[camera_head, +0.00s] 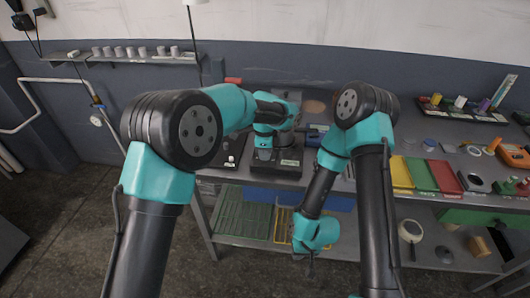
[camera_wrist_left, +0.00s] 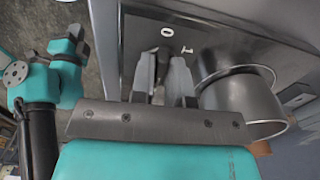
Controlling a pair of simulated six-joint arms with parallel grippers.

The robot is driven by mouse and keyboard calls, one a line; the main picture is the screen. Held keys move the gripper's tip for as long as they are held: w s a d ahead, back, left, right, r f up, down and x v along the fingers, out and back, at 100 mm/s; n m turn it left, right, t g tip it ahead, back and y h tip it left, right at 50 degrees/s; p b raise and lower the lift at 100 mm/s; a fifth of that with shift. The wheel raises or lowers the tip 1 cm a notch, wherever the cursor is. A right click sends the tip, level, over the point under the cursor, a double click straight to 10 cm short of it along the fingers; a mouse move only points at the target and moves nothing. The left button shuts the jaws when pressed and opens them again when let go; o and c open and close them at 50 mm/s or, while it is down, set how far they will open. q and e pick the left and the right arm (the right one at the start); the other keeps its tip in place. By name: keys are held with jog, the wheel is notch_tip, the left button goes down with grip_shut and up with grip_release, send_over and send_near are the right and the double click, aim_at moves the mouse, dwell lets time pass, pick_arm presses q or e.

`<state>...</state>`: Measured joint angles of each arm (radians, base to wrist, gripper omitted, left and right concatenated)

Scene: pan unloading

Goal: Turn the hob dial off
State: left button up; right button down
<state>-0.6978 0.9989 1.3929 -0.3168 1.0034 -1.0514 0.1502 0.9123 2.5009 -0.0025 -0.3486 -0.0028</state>
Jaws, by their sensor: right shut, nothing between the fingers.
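The dark hob panel (camera_wrist_left: 135,38) carries white marks 0 and 1 in the left wrist view. My left gripper (camera_wrist_left: 165,78) is at the panel just below these marks. A dark narrow piece, which looks like the dial (camera_wrist_left: 162,58), shows between its fingers; whether they press on it I cannot tell. In the head view the left gripper's fingertips are hidden behind my own arm, near the dark hob panel (camera_head: 232,148). My right gripper (camera_head: 310,266) is shut and empty, pointing down in front of the bench, low and away from the hob.
A shiny metal pan (camera_wrist_left: 243,102) stands close to the right of my left gripper. Yellow (camera_head: 399,175), green and red trays lie on the bench to the right. A lower shelf holds a green rack (camera_head: 243,215) and several round items. Open floor lies at left.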

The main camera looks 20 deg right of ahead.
pick_arm(q)
grip_shut()
